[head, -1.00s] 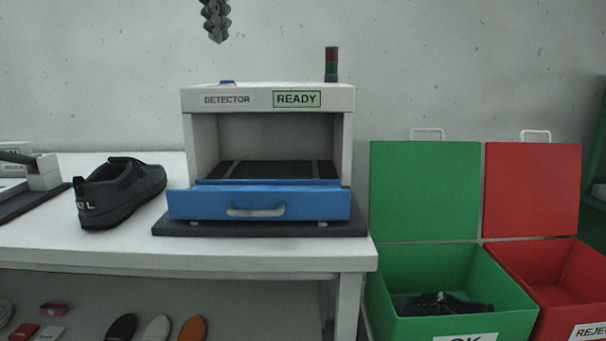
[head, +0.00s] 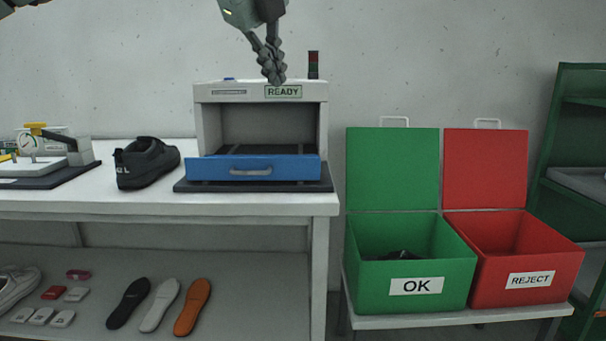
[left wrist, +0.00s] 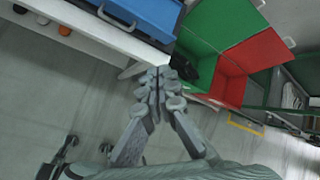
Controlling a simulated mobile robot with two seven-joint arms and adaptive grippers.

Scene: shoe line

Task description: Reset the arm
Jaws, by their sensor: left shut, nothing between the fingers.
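My left gripper (head: 272,72) hangs in the air at the top of the head view, in front of the detector's upper edge. Its fingers are together with nothing between them. In the left wrist view the shut fingers (left wrist: 160,82) point towards the table edge and the green bin. My right gripper is not clearly seen; only a dark piece of arm shows at the head view's top left corner.
The detector (head: 206,92) has its blue drawer (head: 215,169) at the front. A dark shoe (head: 146,163) stands left of it. The lidded green OK bin (head: 455,262) holds something dark; the red REJECT bin (head: 561,266) looks empty. Insoles (head: 160,305) lie on the lower shelf.

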